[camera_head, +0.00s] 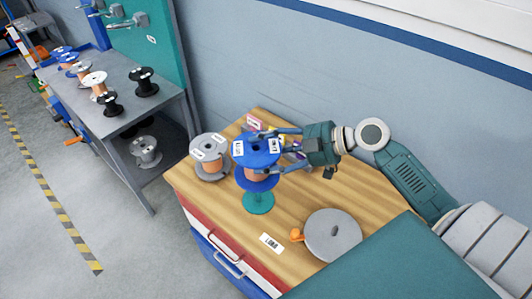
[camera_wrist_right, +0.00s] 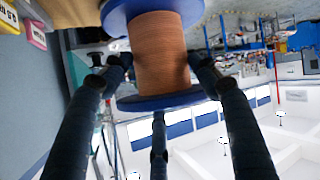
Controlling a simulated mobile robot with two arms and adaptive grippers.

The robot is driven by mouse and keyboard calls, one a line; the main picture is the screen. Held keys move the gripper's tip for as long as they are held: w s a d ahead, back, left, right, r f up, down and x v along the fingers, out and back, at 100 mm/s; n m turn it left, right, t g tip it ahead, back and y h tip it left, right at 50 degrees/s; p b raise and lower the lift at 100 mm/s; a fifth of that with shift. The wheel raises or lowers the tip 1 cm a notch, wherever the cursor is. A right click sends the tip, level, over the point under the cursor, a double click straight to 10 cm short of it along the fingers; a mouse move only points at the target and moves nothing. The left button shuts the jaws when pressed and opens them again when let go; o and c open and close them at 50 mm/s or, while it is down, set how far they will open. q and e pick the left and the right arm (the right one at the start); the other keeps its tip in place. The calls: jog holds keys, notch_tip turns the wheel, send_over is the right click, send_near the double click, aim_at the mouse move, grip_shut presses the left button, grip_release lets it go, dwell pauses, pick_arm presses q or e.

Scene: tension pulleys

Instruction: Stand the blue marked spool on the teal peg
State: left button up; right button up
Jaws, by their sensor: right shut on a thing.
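The blue marked spool (camera_head: 258,148) has blue flanges, copper-coloured winding and white labels on its top flange. It is upright above the teal peg (camera_head: 258,204), whose round base stands on the wooden top. The spool's lower flange hides most of the peg, so I cannot tell whether the peg's tip is inside the spool's bore. My right gripper (camera_head: 273,153) reaches in from the right and is shut around the spool's winding. In the wrist view the spool (camera_wrist_right: 160,52) sits between the dark fingers. My left gripper is not in view.
A grey spool with copper winding (camera_head: 210,152) stands close left of the blue one. A grey disc (camera_head: 333,236) and a small orange piece (camera_head: 296,235) are at the front right. Small labelled boxes (camera_head: 254,122) sit behind. A grey bench (camera_head: 118,119) with several spools is at left.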

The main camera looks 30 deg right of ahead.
dwell(0.3)
jog(key=shift+f+b, duration=1.4)
jog(key=shift+b, duration=0.05)
jog(key=shift+f, duration=0.1)
dwell(0.4)
jog(key=shift+f+b, duration=1.4)
jog(key=shift+b, duration=0.1)
jog(key=shift+f, duration=0.1)
dwell(0.3)
jog(key=shift+f+b, duration=1.4)
jog(key=shift+b, duration=0.05)
jog(key=shift+f, duration=0.1)
dwell(0.4)
jog(key=shift+f+b, duration=1.4)
jog(key=shift+b, duration=0.05)
dwell(0.4)
